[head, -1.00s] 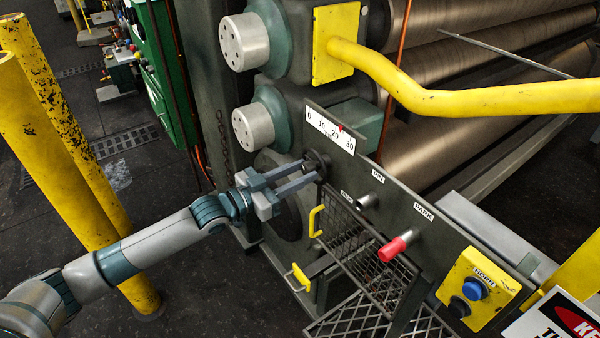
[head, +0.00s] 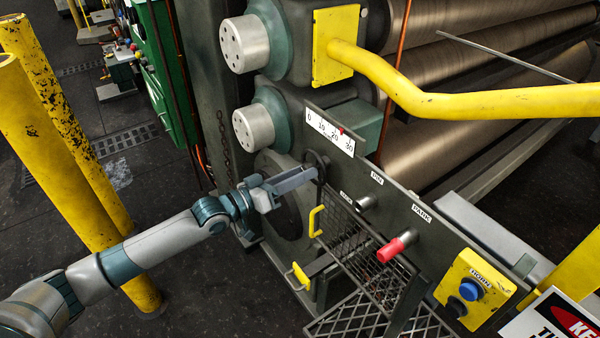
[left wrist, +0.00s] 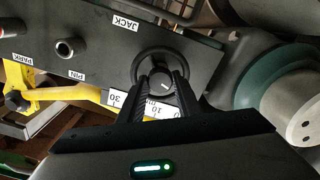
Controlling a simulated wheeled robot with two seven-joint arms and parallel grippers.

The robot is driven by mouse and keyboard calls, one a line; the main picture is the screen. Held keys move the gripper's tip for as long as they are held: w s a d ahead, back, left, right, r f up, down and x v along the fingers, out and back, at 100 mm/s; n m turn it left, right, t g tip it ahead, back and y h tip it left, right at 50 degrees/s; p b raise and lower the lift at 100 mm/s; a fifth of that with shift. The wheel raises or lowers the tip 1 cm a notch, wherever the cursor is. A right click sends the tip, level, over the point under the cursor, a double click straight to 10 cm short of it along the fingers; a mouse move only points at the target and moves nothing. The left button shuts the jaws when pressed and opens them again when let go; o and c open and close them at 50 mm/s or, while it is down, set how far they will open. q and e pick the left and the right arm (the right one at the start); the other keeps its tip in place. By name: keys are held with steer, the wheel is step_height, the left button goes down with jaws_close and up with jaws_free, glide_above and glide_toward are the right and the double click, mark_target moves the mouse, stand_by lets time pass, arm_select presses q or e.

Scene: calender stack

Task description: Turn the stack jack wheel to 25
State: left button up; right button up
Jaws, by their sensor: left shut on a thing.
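The jack wheel (head: 324,163) is a small dark handwheel on the grey panel, below the scale. In the left wrist view the wheel (left wrist: 160,57) is a black ring beside the JACK label (left wrist: 127,24). My left gripper (head: 316,172) is shut on the wheel, its two fingers pressing on the middle part. The white scale (head: 330,133) runs from 0 to 30. My right gripper is not in view.
A red-capped pin (head: 396,246) sticks out near the PARK label, and an empty socket (head: 366,202) is by the PIN label. A yellow rail (head: 470,103), a yellow horn box (head: 474,291) and a mesh guard (head: 345,250) are nearby. Yellow posts (head: 60,150) stand left.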

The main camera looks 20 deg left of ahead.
arm_select(q)
steer(key=shift+r+n, duration=0.1)
steer(key=shift+n, duration=1.6)
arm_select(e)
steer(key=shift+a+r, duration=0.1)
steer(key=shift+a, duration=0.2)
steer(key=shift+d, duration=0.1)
arm_select(q)
steer(key=o, duration=1)
steer(key=shift+o, duration=0.2)
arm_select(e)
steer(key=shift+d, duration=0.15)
arm_select(q)
steer(key=b+v, duration=0.4)
steer(key=v, duration=1.3)
steer(key=shift+a, duration=0.2)
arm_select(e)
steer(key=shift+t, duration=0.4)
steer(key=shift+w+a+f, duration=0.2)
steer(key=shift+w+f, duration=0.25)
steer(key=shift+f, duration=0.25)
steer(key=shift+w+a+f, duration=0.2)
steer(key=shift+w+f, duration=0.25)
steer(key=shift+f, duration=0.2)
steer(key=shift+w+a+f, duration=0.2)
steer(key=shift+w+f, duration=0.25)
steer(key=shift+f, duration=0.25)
